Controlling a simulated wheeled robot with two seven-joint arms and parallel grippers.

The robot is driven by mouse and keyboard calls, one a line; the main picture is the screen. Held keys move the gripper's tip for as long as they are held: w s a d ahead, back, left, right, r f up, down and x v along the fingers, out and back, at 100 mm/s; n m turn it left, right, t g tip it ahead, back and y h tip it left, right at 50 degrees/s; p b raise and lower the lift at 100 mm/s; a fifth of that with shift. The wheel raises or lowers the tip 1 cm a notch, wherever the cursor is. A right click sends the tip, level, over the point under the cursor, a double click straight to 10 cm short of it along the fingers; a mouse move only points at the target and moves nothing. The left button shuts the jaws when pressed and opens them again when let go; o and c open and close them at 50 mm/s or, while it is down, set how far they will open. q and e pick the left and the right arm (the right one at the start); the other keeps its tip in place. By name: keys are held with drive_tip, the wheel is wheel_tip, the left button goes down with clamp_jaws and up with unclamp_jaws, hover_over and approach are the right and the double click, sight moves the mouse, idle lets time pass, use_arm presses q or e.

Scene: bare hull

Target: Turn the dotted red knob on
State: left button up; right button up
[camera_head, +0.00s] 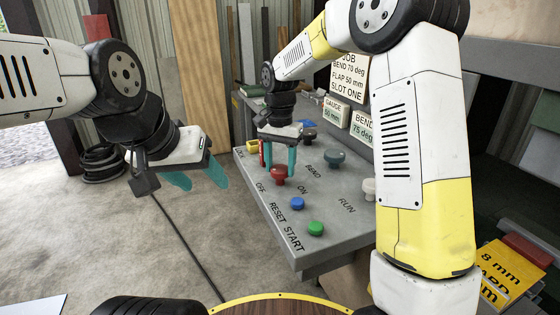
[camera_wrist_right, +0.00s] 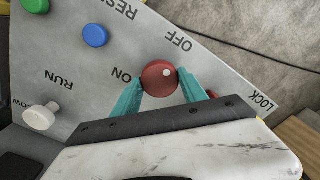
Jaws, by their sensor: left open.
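The red knob (camera_head: 278,175) stands on the grey panel (camera_head: 330,230) in the head view; it also shows in the right wrist view (camera_wrist_right: 158,80). Its white dot lies off centre, on the side toward the OFF label (camera_wrist_right: 180,42). The ON label (camera_wrist_right: 126,76) is left of the knob there. My right gripper (camera_wrist_right: 160,82) has one teal finger against each side of the knob; it also shows in the head view (camera_head: 280,158). My left gripper (camera_head: 198,177) is open and empty over the floor, left of the panel.
A blue button (camera_head: 298,203), a green button (camera_head: 316,228), a white knob (camera_head: 370,187) and a teal knob (camera_head: 335,158) stand on the panel. A dark knob (camera_head: 309,137) is farther back. A coiled black hose (camera_head: 101,163) lies on open floor at left.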

drive_tip(key=c, duration=0.5)
drive_tip(key=shift+c, duration=0.2)
drive_tip(key=shift+n, duration=0.4)
drive_tip(key=n, duration=0.3)
drive_tip(key=shift+n, duration=0.4)
drive_tip(key=n, duration=0.3)
drive_tip(key=shift+n, duration=0.4)
drive_tip(key=n, duration=0.9)
drive_tip(key=shift+n, duration=0.3)
